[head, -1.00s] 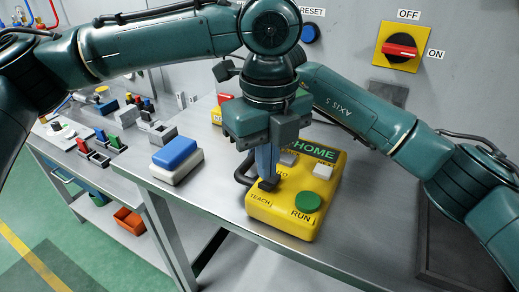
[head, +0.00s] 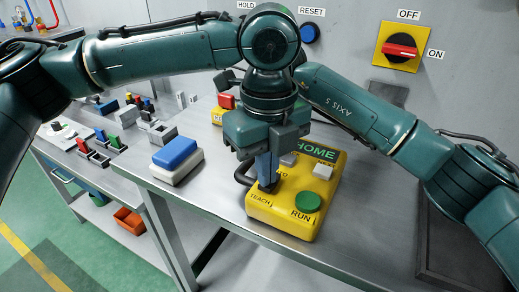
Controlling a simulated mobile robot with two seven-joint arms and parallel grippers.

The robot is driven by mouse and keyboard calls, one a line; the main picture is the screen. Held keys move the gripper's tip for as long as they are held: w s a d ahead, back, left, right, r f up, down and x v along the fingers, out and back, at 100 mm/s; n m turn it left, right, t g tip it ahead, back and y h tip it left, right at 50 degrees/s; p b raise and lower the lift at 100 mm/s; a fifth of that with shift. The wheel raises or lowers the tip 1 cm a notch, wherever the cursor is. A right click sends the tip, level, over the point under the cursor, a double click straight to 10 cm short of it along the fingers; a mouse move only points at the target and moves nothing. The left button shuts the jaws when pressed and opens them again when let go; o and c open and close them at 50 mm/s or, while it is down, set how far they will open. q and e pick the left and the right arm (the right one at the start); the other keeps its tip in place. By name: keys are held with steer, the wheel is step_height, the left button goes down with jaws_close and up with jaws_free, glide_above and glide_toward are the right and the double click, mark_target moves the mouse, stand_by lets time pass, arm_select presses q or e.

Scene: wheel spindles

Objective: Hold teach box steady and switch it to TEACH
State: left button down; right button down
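The yellow teach box (head: 283,222) lies on the steel bench with a green HOME display (head: 315,151), a green RUN button (head: 307,202) and a light grey button (head: 322,172). My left gripper (head: 266,184) points down over the box's left side, its blue-grey fingers at the switch by the TEACH label. The fingers largely cover the switch, so its position and any grip on it cannot be seen. I cannot tell whether these fingers are open or shut. My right arm reaches in from the right behind my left gripper, which hides the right gripper.
A blue-and-white block (head: 177,158) sits on the bench left of the box. A red button on a yellow base (head: 217,115) stands behind it. Small fixtures crowd the left bench.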

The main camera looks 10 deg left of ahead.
arm_select(q)
steer(key=shift+f, duration=0.15)
step_height(320, 180, up, 7)
stand_by(0.9)
arm_select(e)
steer(key=c, duration=1.3)
jaws_free()
